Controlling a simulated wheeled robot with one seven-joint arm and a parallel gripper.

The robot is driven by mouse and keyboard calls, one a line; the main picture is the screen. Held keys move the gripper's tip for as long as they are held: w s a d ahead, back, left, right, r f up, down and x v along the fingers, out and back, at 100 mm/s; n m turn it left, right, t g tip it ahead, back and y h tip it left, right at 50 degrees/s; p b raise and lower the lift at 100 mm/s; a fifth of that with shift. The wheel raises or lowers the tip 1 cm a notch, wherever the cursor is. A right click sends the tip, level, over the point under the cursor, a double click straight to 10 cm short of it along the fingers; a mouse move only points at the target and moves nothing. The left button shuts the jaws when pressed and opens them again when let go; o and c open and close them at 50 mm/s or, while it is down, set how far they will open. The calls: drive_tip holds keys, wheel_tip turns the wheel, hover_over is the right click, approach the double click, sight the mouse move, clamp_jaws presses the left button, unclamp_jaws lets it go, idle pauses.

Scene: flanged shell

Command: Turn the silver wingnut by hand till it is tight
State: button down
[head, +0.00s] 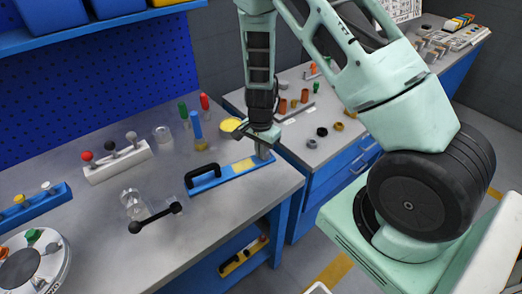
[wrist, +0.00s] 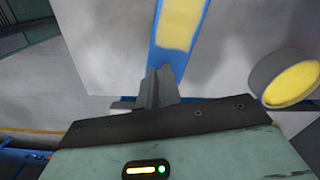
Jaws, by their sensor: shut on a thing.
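My gripper (head: 263,153) points down at the right end of a blue bar (head: 206,183) that lies on the grey bench. The bar has a black handle and a yellow label. In the wrist view my fingers (wrist: 160,88) are close together over the blue bar (wrist: 157,57). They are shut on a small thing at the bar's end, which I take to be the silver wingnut. The fingers hide it almost wholly, so I cannot see its wings or how far down it sits.
A yellow-topped round part (head: 230,125) stands just behind the bar and also shows in the wrist view (wrist: 292,84). A blue cylinder (head: 196,124) stands further left. A black-knobbed lever (head: 155,217) is in front. The bench's right edge is close to my gripper.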

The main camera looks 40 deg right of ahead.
idle(0.9)
drive_tip(key=c, duration=1.6)
unclamp_jaws()
drive_tip(key=shift+r, duration=0.1)
wheel_tip(320, 180, up, 17)
drive_tip(key=shift+r, duration=0.1)
